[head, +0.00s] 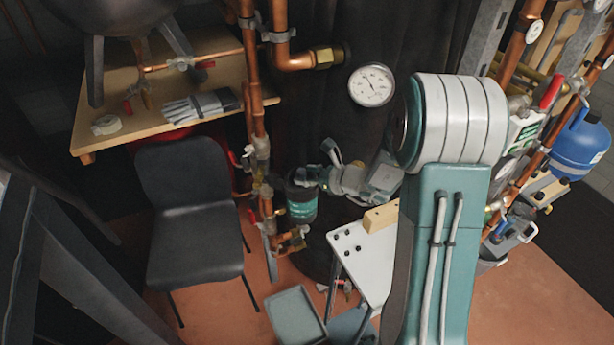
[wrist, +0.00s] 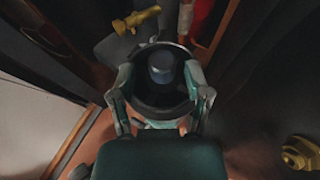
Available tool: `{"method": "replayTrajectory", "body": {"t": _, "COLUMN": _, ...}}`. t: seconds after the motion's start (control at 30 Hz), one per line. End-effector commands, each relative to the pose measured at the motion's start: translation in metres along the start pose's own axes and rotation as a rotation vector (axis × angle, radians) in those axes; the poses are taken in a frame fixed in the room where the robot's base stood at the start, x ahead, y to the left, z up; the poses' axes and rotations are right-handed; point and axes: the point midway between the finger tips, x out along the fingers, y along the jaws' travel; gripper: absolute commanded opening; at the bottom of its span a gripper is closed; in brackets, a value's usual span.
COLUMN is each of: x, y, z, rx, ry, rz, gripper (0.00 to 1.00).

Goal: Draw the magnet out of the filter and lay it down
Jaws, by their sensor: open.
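The filter is a dark canister with a teal label (head: 301,205) low on the copper pipework in the head view. In the wrist view its dark round rim (wrist: 160,112) faces me, with a blue-grey round-topped piece, which looks like the magnet (wrist: 162,68), standing in its middle. My gripper (head: 310,178) is at the top of the filter. In the wrist view my gripper (wrist: 160,83) is open, one finger on each side of the rim. The magnet is between the fingers but apart from them. Whether the fingers touch the rim cannot be told.
A white bench (head: 365,262) with a wooden block (head: 381,218) stands right of the filter. A grey tray (head: 296,315) lies below. Copper pipes (head: 257,120) with valves run close on the left, beside a black chair (head: 190,215). A brass fitting (wrist: 137,19) is near the rim.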

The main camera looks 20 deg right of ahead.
Motion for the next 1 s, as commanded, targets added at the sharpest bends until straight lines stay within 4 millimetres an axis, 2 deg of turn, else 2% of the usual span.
{"method": "replayTrajectory", "body": {"t": 0.13, "x": 0.000, "y": 0.000, "z": 0.000, "rx": 0.000, "ry": 0.000, "rz": 0.000, "gripper": 0.63}}
{"method": "replayTrajectory", "body": {"t": 0.17, "x": 0.000, "y": 0.000, "z": 0.000, "rx": 0.000, "ry": 0.000, "rz": 0.000, "gripper": 0.54}}
{"method": "replayTrajectory", "body": {"t": 0.2, "x": 0.000, "y": 0.000, "z": 0.000, "rx": 0.000, "ry": 0.000, "rz": 0.000, "gripper": 0.36}}
{"method": "replayTrajectory", "body": {"t": 0.27, "x": 0.000, "y": 0.000, "z": 0.000, "rx": 0.000, "ry": 0.000, "rz": 0.000, "gripper": 0.09}}
{"method": "replayTrajectory", "body": {"t": 0.3, "x": 0.000, "y": 0.000, "z": 0.000, "rx": 0.000, "ry": 0.000, "rz": 0.000, "gripper": 0.00}}
{"method": "replayTrajectory", "body": {"t": 0.53, "x": -0.001, "y": 0.000, "z": 0.002, "rx": -0.001, "ry": -0.001, "rz": 0.000, "gripper": 0.00}}
{"method": "replayTrajectory", "body": {"t": 1.0, "x": -0.008, "y": 0.000, "z": 0.021, "rx": -0.002, "ry": -0.002, "rz": 0.000, "gripper": 0.00}}
